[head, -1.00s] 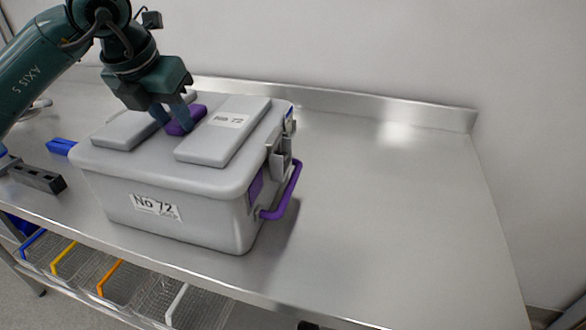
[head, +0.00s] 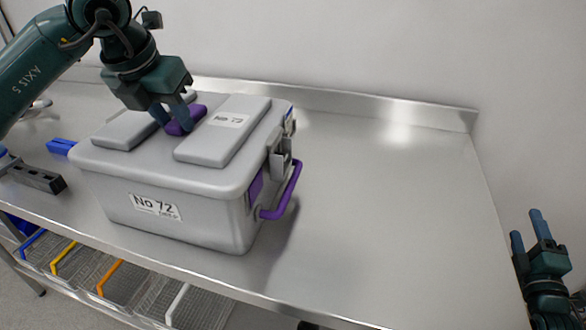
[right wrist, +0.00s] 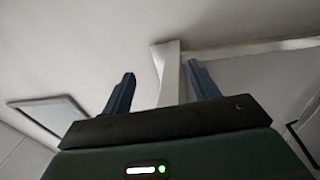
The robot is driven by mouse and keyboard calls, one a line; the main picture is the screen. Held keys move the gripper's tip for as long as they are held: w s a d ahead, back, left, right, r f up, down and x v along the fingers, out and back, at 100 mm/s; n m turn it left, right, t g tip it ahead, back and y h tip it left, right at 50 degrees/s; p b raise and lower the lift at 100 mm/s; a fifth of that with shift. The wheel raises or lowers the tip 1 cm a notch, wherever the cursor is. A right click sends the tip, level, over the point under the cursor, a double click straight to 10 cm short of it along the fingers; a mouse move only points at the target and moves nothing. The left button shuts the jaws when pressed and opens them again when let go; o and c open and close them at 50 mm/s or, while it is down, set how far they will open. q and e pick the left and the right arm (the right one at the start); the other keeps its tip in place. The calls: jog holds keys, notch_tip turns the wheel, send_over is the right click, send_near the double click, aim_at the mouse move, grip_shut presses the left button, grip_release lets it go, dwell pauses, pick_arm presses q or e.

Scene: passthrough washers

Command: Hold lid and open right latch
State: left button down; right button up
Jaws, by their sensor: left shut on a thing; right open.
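A grey lidded container (head: 215,218) labelled "No 72" stands on the steel table. Its lid (head: 110,155) sits on top, with two raised grey panels and a purple piece between them. My left gripper (head: 174,124) is shut on the purple piece (head: 186,122) in the lid's middle. The right latch (head: 281,160) is a metal part on the container's right end, above a purple carrying handle (head: 288,192). My right gripper (head: 531,232) is open and empty at the far right, well away from the latch. In the right wrist view its fingers (right wrist: 160,88) are apart.
The table (head: 390,220) is bare to the right of the container, with a raised back edge (head: 400,113). A blue object (head: 62,147) and a dark block (head: 38,178) lie to the left. Wire baskets (head: 120,285) with coloured handles are below the front edge.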

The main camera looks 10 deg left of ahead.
aim_at(288, 169)
jog(key=w+a+r+n+t+y, duration=0.15)
jog(key=a+r+y, duration=0.35)
jog(key=r, duration=0.5)
jog(key=a+r+n+t+y, duration=0.3)
jog(key=a+r+y, duration=0.15)
jog(key=r, duration=0.45)
jog(key=s+a+r+n+g+y, duration=0.1)
jog(key=s+a+n+g+y, duration=0.1)
jog(key=a+n+g+y, duration=0.75)
jog(key=s+a+n+g+y, duration=0.2)
jog(key=a+n+g+y, duration=0.35)
jog(key=a+n, duration=0.75)
jog(key=s+a+f+n+g+h, duration=0.1)
jog(key=f+n+g, duration=0.1)
jog(key=n, duration=0.1)
jog(key=s+a+f+n+g+h, duration=0.1)
jog(key=f+n+g+h, duration=0.1)
jog(key=f+n+g, duration=0.1)
jog(key=s+a+f+n+g+h, duration=0.1)
jog(key=f+n+g+h, duration=0.1)
jog(key=f+n+g, duration=0.1)
jog(key=shift+s+h, duration=0.1)
jog(key=shift+h, duration=0.15)
jog(key=a, duration=1.1)
jog(key=shift+w+a, duration=0.25)
jog(key=shift+a, duration=0.1)
